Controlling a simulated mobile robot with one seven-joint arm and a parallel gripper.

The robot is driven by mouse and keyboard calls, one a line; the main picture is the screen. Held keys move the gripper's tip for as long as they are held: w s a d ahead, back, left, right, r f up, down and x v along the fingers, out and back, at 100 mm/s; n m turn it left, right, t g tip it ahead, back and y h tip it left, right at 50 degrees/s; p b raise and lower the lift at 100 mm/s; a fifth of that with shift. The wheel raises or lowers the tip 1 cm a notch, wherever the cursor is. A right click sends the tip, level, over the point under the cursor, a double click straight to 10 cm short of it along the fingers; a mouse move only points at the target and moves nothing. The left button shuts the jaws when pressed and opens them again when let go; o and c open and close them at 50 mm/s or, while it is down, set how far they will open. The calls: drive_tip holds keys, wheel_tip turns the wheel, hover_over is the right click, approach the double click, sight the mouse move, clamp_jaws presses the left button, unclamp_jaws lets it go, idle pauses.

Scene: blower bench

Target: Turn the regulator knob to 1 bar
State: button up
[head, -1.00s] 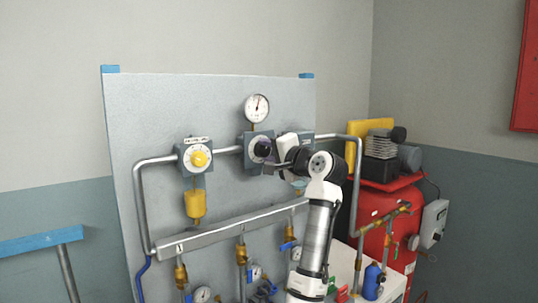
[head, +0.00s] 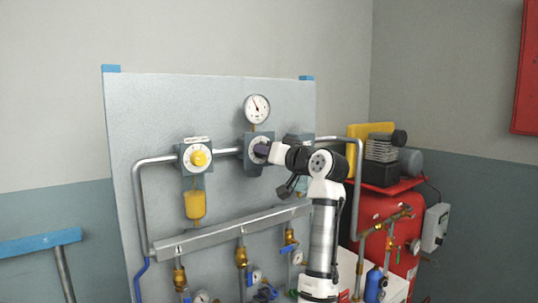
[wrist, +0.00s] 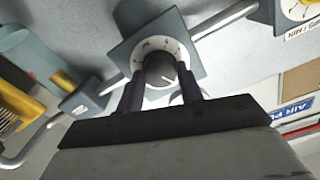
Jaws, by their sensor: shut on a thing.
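The dark grey regulator knob (wrist: 161,70) sits on a round white dial (wrist: 150,47) with a blue-grey square housing. A pale pointer line shows on the knob's face. My gripper (wrist: 162,88) is shut on the knob, with one dark finger on each side. In the head view my gripper (head: 264,150) reaches the regulator from the right and hides most of the knob. The round white pressure gauge (head: 257,109) stands above the regulator. Its needle points up and to the left; its figures are too small to read.
A dial with a yellow knob (head: 199,158) is left of the regulator, with a yellow bowl (head: 196,205) below it. Grey pipes and a manifold (head: 230,230) with several valves run across the panel. A red tank (head: 376,220) with a compressor stands to the right.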

drive_tip(key=n+b, duration=0.1)
drive_tip(key=n, duration=1.1)
drive_tip(key=shift+f, duration=0.15)
drive_tip(key=shift+a+n, duration=0.1)
drive_tip(key=shift+n, duration=0.2)
drive_tip(key=o, duration=1)
drive_tip(key=shift+s, duration=0.15)
drive_tip(key=shift+b+v, duration=2.7)
drive_tip(key=shift+v, duration=4.15)
